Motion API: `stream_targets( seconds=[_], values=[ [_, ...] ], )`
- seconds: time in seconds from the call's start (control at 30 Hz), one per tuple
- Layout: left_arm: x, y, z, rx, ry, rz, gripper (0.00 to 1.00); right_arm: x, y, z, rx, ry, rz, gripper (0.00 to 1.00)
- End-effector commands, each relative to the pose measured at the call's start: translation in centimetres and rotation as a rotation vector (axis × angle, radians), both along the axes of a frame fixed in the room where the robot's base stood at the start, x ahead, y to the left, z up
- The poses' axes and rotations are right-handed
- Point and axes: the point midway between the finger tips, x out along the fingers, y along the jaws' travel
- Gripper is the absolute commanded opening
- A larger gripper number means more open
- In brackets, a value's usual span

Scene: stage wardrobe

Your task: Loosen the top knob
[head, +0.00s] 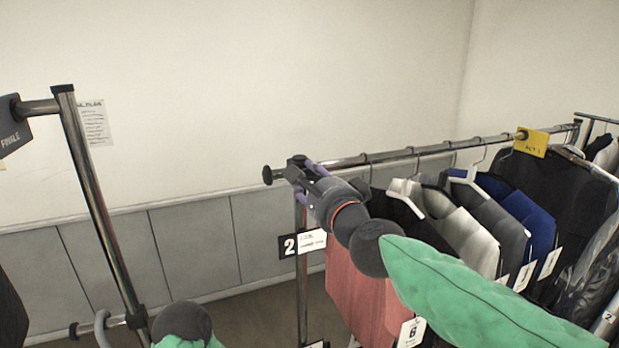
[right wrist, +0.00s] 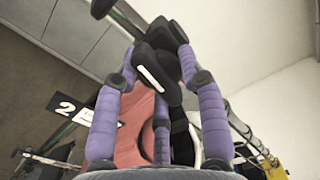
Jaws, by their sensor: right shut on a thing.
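The clothes rack's top rail (head: 350,161) meets its upright post (head: 302,290) at a dark corner fitting (head: 297,162). My right gripper (head: 303,176) is at this corner, its purple fingers closed around a dark part of the fitting. In the right wrist view, the gripper (right wrist: 160,62) has its dark finger pads together at the fitting. The knob between them is mostly hidden, and its turn cannot be seen. My left forearm shows only at the bottom edge of the head view; its gripper is out of view.
A black end cap (head: 268,175) sticks out left of the corner. A number 2 tag (head: 289,246) hangs below. Several garments, including a salmon one (head: 352,293), hang close under my right arm. Another rack post (head: 98,200) stands at left. Between the racks is open room.

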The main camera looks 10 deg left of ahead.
Motion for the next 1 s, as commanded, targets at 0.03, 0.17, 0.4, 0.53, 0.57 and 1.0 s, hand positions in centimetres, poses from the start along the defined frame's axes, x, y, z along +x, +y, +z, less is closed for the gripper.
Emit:
stream_targets(
  seconds=[0.03,0.17,0.4,0.53,0.57,1.0],
  values=[
    [0.0,0.0,0.2,0.0,0.0,0.0,0.4,0.12,-0.08,-0.12,-0.026,-0.013,-0.002,0.08],
    [-0.01,0.0,0.41,0.0,0.0,0.0,0.4,0.12,-0.09,-0.07,-0.084,-0.054,-0.003,0.08],
    [0.0,0.0,0.64,0.0,0.0,0.0,0.4,0.11,-0.11,0.04,-0.15,-0.1,-0.003,0.08],
    [-0.01,0.0,0.68,0.0,0.0,0.0,0.4,0.1,-0.13,0.09,-0.163,-0.11,-0.003,0.08],
    [-0.01,0.0,0.68,0.0,0.0,0.0,0.4,0.1,-0.13,0.1,-0.165,-0.112,-0.003,0.08],
    [-0.01,0.0,0.69,0.0,0.0,0.0,0.4,0.08,-0.17,0.26,-0.166,-0.116,-0.004,0.55]
  ],
)
